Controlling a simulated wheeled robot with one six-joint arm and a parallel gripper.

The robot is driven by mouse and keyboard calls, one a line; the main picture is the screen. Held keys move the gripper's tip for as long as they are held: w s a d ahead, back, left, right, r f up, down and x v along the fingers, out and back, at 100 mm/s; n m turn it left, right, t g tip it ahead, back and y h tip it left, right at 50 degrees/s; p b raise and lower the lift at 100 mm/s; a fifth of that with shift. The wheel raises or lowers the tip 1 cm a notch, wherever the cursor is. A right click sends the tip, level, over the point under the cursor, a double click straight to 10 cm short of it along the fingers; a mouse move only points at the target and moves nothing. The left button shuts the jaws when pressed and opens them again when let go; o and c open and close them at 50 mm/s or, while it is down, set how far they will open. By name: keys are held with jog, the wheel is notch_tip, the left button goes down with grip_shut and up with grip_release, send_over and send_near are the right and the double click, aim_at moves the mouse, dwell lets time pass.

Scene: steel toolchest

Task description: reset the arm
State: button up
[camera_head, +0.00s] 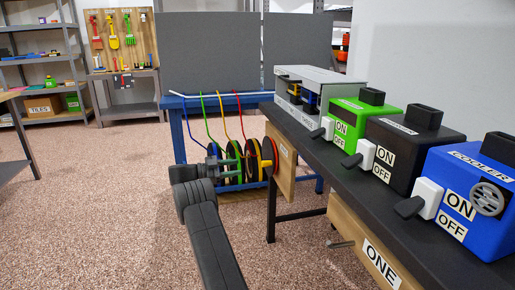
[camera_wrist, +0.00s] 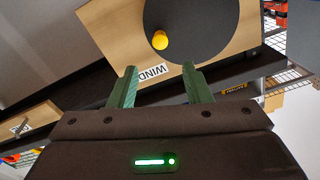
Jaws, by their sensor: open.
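My arm reaches up from the bottom of the head view, with my gripper (camera_head: 222,163) near the left end of the dark bench (camera_head: 345,172). In the wrist view my gripper (camera_wrist: 159,78) is open, its two green fingers apart with nothing seen between them. Beyond the fingertips is a wooden box (camera_wrist: 105,28) with a label reading "WIND", partly covered by a finger. A dark disc (camera_wrist: 200,25) with a yellow knob (camera_wrist: 160,40) is on its face. I cannot tell whether the fingers touch the box.
Green (camera_head: 352,117), black (camera_head: 403,147) and blue (camera_head: 470,195) switch boxes stand on the bench. A wooden drawer (camera_head: 372,252) labelled "ONE" is below. Coloured reels (camera_head: 232,165) stand behind my gripper by a blue-framed table (camera_head: 180,105). The floor (camera_head: 100,215) at left is clear.

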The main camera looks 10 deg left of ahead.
aim_at(262, 164)
jog(key=b+x, duration=0.3)
jog(key=x, duration=0.9)
jog(key=shift+w+d, duration=0.15)
jog(key=shift+d, duration=0.2)
jog(key=shift+a, duration=0.1)
